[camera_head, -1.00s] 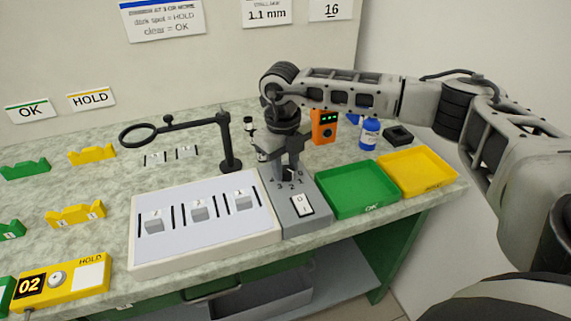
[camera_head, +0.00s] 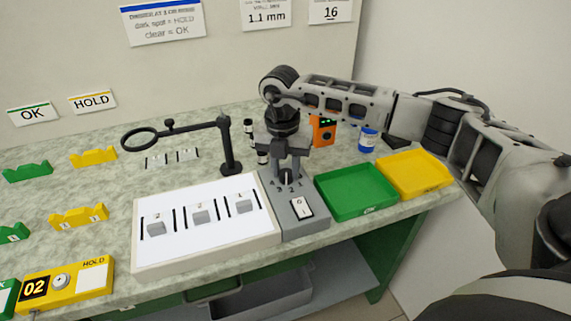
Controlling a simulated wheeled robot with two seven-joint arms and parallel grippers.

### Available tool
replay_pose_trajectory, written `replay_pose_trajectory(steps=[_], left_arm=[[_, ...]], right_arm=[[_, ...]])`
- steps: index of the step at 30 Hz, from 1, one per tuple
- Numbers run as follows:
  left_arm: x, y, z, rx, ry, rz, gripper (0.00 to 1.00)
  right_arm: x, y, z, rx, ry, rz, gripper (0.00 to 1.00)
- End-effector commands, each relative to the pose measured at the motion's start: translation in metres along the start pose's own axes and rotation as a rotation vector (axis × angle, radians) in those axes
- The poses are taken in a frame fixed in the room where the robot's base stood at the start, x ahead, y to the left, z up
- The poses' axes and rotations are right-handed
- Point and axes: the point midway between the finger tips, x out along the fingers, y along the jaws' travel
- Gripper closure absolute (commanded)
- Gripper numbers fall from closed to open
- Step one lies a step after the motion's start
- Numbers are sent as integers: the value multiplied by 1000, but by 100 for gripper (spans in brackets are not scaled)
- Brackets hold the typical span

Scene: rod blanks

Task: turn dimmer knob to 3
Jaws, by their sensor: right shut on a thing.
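The grey dimmer box (camera_head: 269,205) stands at the right end of the white light panel (camera_head: 206,250). Its dark knob (camera_head: 287,177) is mostly hidden by my right gripper (camera_head: 287,168), which points down from above and is shut on it. Some scale digits show in front of the knob, too small to read surely, and I cannot tell where its pointer stands. A white rocker switch (camera_head: 301,207) is on the front of the box. The panel glows bright white, with several small grey blocks on it. My left gripper is not in view.
A green tray (camera_head: 355,211) and a yellow tray (camera_head: 412,192) sit right of the dimmer box. A magnifier stand (camera_head: 230,150) is behind the panel. An orange device (camera_head: 323,132) and a blue bottle (camera_head: 368,140) are behind the gripper. Yellow and green holders are at left.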

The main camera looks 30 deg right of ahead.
Motion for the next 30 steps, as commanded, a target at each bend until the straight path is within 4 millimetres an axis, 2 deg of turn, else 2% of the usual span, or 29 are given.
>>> replay_pose_trajectory(steps=[6,15,30], left_arm=[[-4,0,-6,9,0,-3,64],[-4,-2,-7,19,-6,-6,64],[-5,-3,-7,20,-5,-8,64]], right_arm=[[-2,-1,1,187,8,0,93],[-2,-1,1,365,17,0,93],[0,-1,2,445,21,0,93]])
